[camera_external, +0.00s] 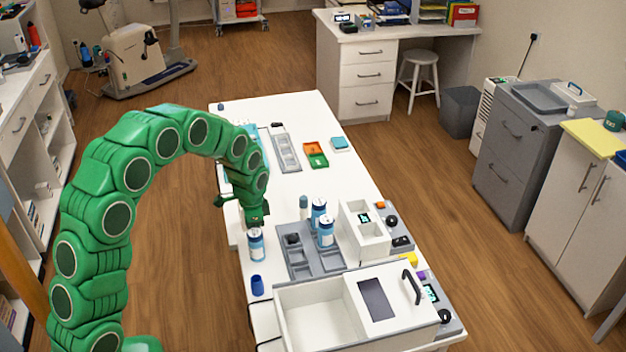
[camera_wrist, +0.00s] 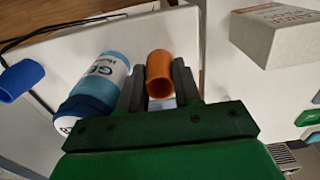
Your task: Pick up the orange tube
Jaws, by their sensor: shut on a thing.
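The orange tube (camera_wrist: 159,66) shows in the wrist view between the two dark fingers of my gripper (camera_wrist: 160,88). The fingers are shut on it, one on each side, and its open round end faces the camera. In the external view my green gripper (camera_external: 256,216) is over the left side of the white table, just above a blue and white bottle. I cannot make out the orange tube there. In the wrist view this bottle (camera_wrist: 96,84) lies just left of the fingers.
A blue cup (camera_external: 257,285) stands in front of the bottle on the white table (camera_external: 345,182). A grey tray (camera_external: 300,270) with more bottles is to the right. A white box (camera_wrist: 280,36) is at the upper right of the wrist view.

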